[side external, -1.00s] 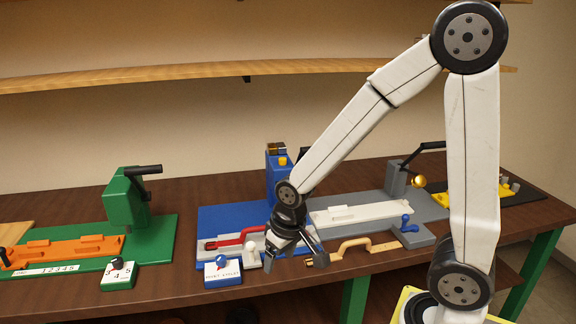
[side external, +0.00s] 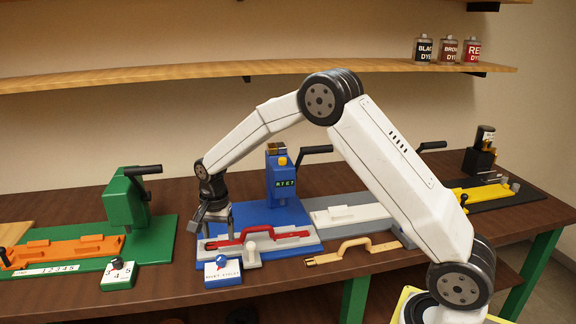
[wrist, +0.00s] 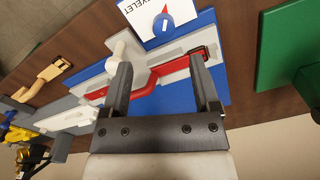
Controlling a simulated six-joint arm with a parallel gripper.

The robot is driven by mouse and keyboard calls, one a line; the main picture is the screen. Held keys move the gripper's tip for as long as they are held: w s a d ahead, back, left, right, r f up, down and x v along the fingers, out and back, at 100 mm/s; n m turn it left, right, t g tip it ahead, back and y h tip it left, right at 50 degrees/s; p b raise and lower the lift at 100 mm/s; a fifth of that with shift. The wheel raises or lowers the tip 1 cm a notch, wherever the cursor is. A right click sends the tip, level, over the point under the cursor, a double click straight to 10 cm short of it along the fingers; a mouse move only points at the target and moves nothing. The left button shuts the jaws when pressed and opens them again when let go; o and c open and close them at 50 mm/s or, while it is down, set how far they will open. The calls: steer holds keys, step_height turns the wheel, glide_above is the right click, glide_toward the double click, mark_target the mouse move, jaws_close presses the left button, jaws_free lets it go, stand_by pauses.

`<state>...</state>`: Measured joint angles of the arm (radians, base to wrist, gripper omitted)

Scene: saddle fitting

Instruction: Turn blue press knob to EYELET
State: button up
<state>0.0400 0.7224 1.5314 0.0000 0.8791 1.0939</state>
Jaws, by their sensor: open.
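The blue press knob (side external: 222,262) sits on a small blue box with a white label plate (side external: 222,277) at the front of the blue press. It also shows in the wrist view as a blue disc (wrist: 163,23) with a pale line across it. EYELET is legible on the plate beside it; which word the knob points to I cannot tell. My gripper (side external: 213,230) is open, behind and slightly left of the knob, apart from it.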

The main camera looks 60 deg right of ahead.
mark_target(221, 257)
steer(key=shift+w+f+m, duration=0.15)
steer(key=shift+w+m, duration=0.15)
steer(key=shift+w, duration=0.05)
steer(key=shift+f, duration=0.15)
steer(key=shift+f, duration=3.75)
jaws_close()
